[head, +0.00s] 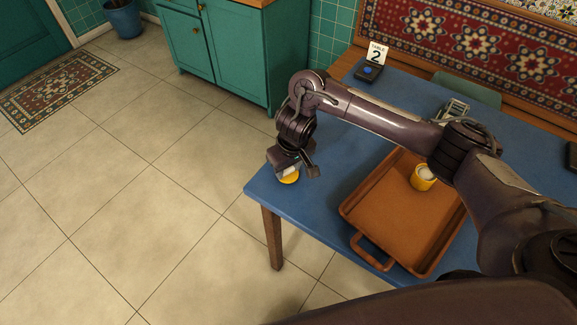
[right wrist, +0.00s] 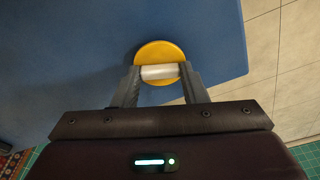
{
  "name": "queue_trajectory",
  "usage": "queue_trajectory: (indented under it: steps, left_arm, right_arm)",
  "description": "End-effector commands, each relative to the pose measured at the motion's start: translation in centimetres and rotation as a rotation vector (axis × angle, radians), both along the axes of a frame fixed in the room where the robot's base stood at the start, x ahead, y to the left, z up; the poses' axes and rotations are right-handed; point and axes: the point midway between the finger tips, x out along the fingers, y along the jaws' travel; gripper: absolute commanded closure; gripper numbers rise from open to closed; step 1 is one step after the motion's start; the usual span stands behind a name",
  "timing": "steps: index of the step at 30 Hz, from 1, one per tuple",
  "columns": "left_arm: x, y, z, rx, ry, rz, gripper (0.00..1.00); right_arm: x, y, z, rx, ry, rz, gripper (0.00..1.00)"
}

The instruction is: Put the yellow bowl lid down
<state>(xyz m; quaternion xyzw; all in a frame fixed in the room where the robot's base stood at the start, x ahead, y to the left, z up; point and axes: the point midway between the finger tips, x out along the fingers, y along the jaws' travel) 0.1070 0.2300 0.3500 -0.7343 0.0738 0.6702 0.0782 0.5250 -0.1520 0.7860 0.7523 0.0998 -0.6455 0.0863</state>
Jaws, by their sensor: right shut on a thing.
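The yellow bowl lid (head: 289,178) is a small yellow disc at the left corner of the blue table. In the right wrist view the lid (right wrist: 162,52) has a white cylindrical knob across its middle. My right gripper (head: 292,168) is shut on that knob; its two fingers (right wrist: 160,73) press on the knob's ends. The head view does not make clear whether the lid touches the table. A yellow bowl (head: 422,178) with pale contents stands uncovered in the brown tray (head: 395,215). My left gripper is not in view.
The blue table (head: 335,165) has bare room between the lid and the tray. Its left edge is close to the lid, with tiled floor beyond. A table sign (head: 376,53) and a dark box (head: 370,72) stand at the back, near a metal holder (head: 456,110).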

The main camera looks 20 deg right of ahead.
Motion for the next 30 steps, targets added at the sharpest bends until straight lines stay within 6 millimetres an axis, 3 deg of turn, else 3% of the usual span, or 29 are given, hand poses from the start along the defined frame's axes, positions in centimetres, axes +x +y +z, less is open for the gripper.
queue_trajectory:
  steps: [2,3,7,17,30]
  left_arm:
    - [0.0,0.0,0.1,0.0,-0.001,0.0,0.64]
    - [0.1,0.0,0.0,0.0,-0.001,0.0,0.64]
    - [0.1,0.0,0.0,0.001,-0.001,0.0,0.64]
    - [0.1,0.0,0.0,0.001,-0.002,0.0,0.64]
    - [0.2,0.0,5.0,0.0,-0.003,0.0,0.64]
  right_arm:
    - [-0.1,0.0,-0.3,-0.001,0.002,0.0,0.86]
    - [0.0,0.0,-0.2,0.0,0.001,0.001,0.56]
    - [0.0,0.0,-0.2,0.0,0.001,0.001,0.39]
    - [0.0,0.0,0.1,0.0,-0.001,0.0,0.39]
    - [-1.0,-0.4,8.8,-0.002,-0.005,0.003,0.39]
